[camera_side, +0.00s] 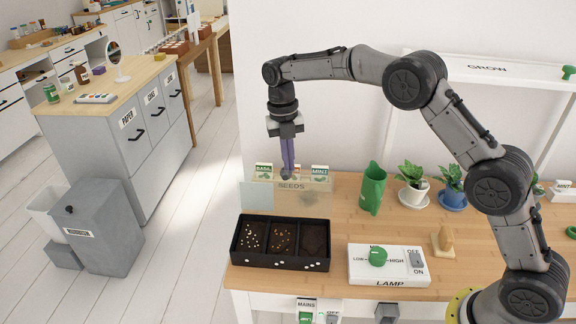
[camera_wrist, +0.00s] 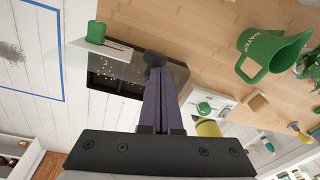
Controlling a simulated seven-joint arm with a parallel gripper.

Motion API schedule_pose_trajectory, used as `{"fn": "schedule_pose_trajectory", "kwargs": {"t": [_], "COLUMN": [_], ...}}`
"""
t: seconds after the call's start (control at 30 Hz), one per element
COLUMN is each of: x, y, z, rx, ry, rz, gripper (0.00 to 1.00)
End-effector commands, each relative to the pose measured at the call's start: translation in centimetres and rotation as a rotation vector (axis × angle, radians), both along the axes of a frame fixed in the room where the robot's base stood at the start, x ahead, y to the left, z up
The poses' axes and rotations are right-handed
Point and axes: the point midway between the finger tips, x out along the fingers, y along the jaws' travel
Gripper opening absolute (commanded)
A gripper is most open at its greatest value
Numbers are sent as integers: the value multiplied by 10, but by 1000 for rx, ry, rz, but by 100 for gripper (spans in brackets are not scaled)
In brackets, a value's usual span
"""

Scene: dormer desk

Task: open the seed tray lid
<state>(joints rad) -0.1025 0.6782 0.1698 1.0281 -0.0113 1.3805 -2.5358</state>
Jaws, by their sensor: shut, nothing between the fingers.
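The black seed tray (camera_side: 281,242) sits at the left end of the bench, its compartments holding dark soil and pale seeds. A clear lid (camera_side: 318,200) stands raised at the tray's back edge; it also shows as a thin glassy pane in the wrist view (camera_wrist: 78,62). Its dark round knob (camera_wrist: 154,59) is at the upper edge. My gripper (camera_side: 288,170) points down, its purple fingers shut and empty, with the tips at the knob. I cannot tell whether they touch it. The fingers hide part of the tray in the wrist view.
Seed packets (camera_side: 320,173) and a SEEDS sign (camera_side: 291,185) stand behind the lid. A green watering can (camera_side: 372,188) is to the right. The white lamp box (camera_side: 388,265) sits right of the tray. Potted plants (camera_side: 413,180) stand farther right.

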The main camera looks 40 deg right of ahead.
Motion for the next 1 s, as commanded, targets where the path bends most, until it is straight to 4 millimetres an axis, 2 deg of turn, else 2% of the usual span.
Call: {"fn": "schedule_pose_trajectory", "kwargs": {"t": [0.73,0.87,1.0], "x": [5,7,10], "y": [-5,-4,-3], "z": [0,11,37], "rx": [0,0,0], "ry": [-1,-2,-4], "rz": [0,0,0], "gripper": [0,0,0]}}
